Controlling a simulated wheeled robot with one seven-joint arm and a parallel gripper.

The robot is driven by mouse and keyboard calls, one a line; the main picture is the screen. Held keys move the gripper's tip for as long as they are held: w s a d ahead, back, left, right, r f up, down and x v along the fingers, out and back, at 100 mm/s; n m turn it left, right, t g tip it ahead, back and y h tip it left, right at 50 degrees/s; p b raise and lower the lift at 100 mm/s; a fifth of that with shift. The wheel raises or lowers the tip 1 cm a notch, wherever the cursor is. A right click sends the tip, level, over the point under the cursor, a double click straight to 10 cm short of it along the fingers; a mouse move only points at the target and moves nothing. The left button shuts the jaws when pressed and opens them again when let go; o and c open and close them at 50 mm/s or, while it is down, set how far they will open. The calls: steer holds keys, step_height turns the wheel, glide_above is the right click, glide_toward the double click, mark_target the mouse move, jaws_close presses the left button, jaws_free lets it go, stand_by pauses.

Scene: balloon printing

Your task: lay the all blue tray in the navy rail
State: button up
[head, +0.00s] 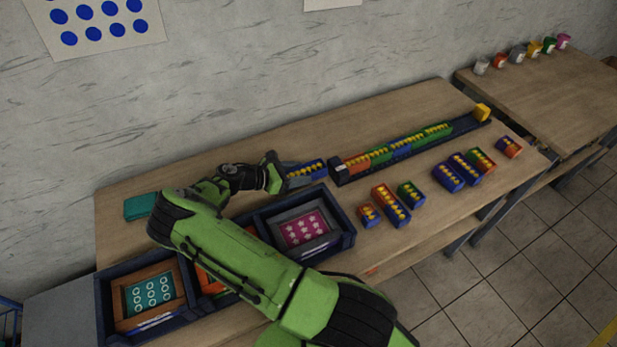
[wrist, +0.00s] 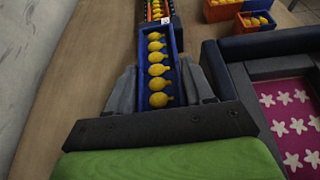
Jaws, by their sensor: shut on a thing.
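My gripper (head: 296,177) is shut on a blue tray (head: 308,168) holding a row of yellow balloons. In the wrist view the tray (wrist: 157,66) lies between the two grey fingers (wrist: 158,88), its long side pointing away from me. Both its side walls look blue. The navy rail (head: 468,125) runs along the table to the right, with a yellow block (head: 482,112) at its far end. Several trays with orange, blue and green walls sit in it. The held tray is just left of the rail's near end, roughly in line; whether they touch is unclear.
Loose trays of several colours, including an orange and blue one (head: 391,205) and a blue one (head: 447,178), stand in front of the rail. Navy bins with framed screens, one with pink stars (head: 305,229), lie near my arm. A teal box (head: 139,207) is at left.

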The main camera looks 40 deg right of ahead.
step_height(320, 180, down, 6)
steer(key=shift+w+r, duration=0.1)
steer(key=shift+r, duration=0.05)
steer(key=o, duration=1.1)
steer(key=shift+c, duration=0.2)
